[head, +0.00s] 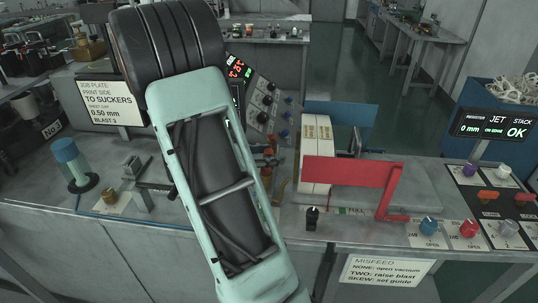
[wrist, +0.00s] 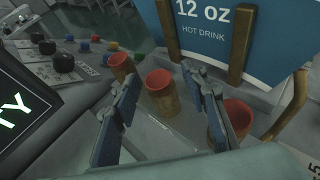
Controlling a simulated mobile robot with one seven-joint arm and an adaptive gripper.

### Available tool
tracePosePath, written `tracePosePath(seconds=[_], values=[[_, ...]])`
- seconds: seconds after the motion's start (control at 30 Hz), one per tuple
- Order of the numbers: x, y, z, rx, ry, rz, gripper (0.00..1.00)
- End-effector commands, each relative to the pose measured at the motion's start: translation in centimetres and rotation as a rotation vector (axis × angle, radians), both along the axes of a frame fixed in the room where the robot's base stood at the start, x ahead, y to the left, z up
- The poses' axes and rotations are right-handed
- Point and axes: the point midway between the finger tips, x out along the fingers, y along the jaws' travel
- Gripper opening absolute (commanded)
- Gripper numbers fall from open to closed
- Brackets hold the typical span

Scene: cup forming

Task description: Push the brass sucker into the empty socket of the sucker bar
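In the wrist view my gripper (wrist: 163,118) has its two fingers spread apart, with nothing clearly held between them. Three brass cylinders with red tops show there: one at the upper left (wrist: 121,68), one in the middle (wrist: 160,92) seen between the fingers, and one at the right (wrist: 236,118), partly behind the right finger. I cannot tell whether a finger touches any of them. The empty socket and the sucker bar cannot be made out clearly. In the head view my arm hides the gripper and this area.
A blue "12 OZ HOT DRINK" sheet (wrist: 210,40) stands behind brass posts (wrist: 240,45). Knobs (wrist: 65,62) and a lit display (wrist: 15,115) are at left. In the head view, a red bracket (head: 345,172), a blue-topped post (head: 70,160) and a small brass piece (head: 109,195) stand on the bench.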

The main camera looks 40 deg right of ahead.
Motion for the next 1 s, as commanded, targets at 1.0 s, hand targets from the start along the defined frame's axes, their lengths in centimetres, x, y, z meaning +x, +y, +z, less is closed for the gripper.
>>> tracePosePath(seconds=[1.0], values=[[0.7,11.1,4.6,0.001,0.0,0.0,0.41]])
